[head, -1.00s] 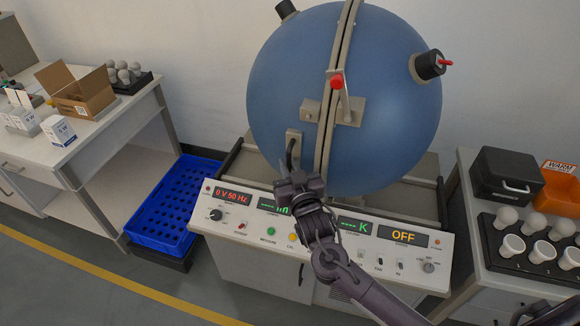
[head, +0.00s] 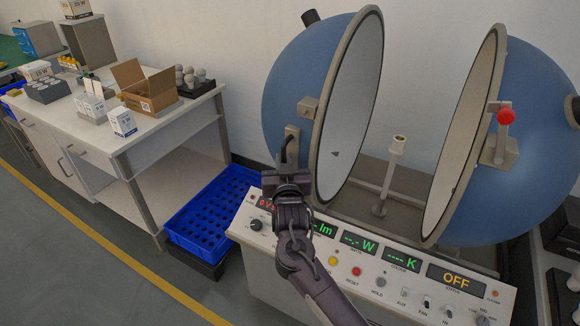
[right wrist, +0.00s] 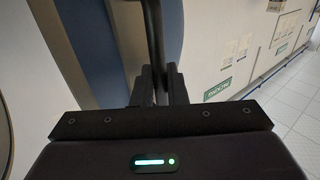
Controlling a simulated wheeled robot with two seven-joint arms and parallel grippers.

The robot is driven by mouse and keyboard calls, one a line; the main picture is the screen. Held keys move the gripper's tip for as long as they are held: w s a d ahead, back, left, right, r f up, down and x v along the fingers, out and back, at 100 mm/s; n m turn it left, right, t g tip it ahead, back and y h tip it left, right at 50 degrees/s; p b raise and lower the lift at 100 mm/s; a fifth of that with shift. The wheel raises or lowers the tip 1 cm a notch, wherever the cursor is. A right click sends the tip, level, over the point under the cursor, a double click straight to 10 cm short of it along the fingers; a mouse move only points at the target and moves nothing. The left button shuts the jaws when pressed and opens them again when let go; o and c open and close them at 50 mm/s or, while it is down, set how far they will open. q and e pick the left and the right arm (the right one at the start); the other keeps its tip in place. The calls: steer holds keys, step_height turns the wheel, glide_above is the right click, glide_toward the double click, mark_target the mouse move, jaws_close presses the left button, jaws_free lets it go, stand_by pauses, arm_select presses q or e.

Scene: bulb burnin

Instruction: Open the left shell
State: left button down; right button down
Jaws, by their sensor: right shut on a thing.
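The left shell (head: 290,85) is a blue half sphere with a pale rim and white inside. It stands wide apart from the right shell (head: 540,150), so the sphere is open. My right gripper (head: 288,172) is shut on the dark handle (head: 291,145) low on the left shell's outer side. In the right wrist view, the dark handle bar (right wrist: 157,45) runs down between the fingers of the right gripper (right wrist: 160,88). A pale lamp post (head: 388,178) stands upright between the shells. My left gripper is not in view.
The control panel (head: 345,262) with displays and buttons lies in front of the shells. A blue perforated crate (head: 215,215) stands on the floor at left. A white bench (head: 160,130) holds an open carton (head: 150,88), small boxes and bulbs. A red-knobbed latch (head: 506,117) is on the right shell.

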steer(key=c, duration=1.8)
jaws_free()
steer(key=s+b, duration=0.2)
steer(key=s, duration=0.6)
steer(key=shift+w, duration=0.1)
